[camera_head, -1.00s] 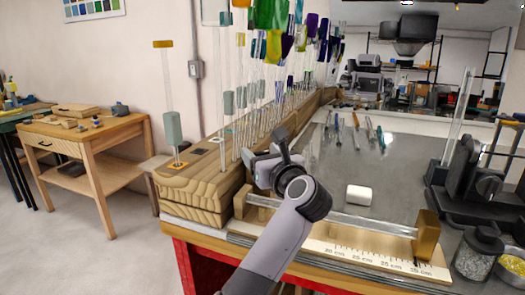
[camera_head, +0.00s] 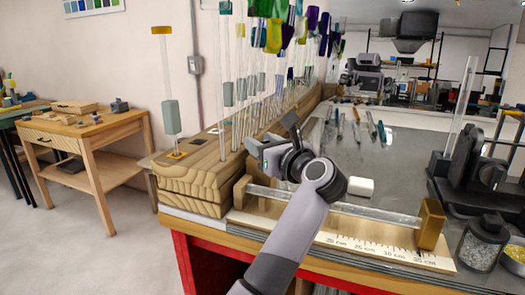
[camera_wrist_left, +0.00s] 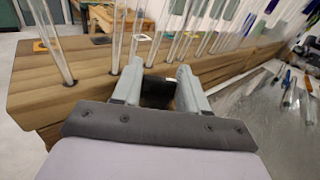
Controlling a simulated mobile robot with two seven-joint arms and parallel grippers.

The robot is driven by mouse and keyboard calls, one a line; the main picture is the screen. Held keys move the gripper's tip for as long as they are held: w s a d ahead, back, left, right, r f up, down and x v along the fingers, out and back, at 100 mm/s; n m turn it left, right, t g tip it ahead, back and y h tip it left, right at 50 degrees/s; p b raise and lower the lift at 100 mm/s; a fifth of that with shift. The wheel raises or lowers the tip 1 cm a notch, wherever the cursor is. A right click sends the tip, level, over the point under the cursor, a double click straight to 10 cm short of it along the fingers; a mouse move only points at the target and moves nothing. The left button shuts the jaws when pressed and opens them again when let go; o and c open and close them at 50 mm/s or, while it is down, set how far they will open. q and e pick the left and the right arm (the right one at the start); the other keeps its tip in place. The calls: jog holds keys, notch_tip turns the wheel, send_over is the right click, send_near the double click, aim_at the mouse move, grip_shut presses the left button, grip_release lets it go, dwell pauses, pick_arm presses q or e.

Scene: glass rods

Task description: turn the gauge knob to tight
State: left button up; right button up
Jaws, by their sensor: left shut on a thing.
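My left gripper (camera_head: 268,157) is beside the wooden rod rack, above the left end of the ruler gauge (camera_head: 350,240). In the left wrist view its two grey fingers (camera_wrist_left: 157,80) stand either side of a small dark piece (camera_wrist_left: 157,94), which appears to be the gauge knob. The gripper is shut on it. The knob is hidden behind my wrist in the head view, and its tight mark cannot be read. A clear glass rod (camera_head: 372,210) lies along the gauge between its wooden end blocks. My right gripper is not in view.
The wooden rack (camera_head: 195,170) holds several upright glass rods, close to my left gripper. A white block (camera_head: 360,188) lies on the grey bench top (camera_head: 400,160). Glass jars (camera_head: 480,243) and a black device (camera_head: 485,165) stand at the right.

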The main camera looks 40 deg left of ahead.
pick_arm(q)
jog(key=n+g+b, duration=0.1)
jog(key=g, duration=0.1)
jog(key=n+g+y+b, duration=0.1)
jog(key=n+g+b, duration=0.1)
jog(key=g, duration=0.1)
jog(key=shift+w+d+f+n+g+y+b, duration=0.1)
jog(key=shift+f+n+g+y+b, duration=0.1)
jog(key=shift+n+g+y+b, duration=0.1)
jog(key=shift+r+n+g+b, duration=0.1)
jog(key=shift+n+g+b, duration=0.35)
jog(key=shift+n+g, duration=0.8)
jog(key=shift+g, duration=0.95)
jog(key=shift+n+g, duration=0.75)
jog(key=shift+g, duration=0.15)
jog(key=o, duration=1)
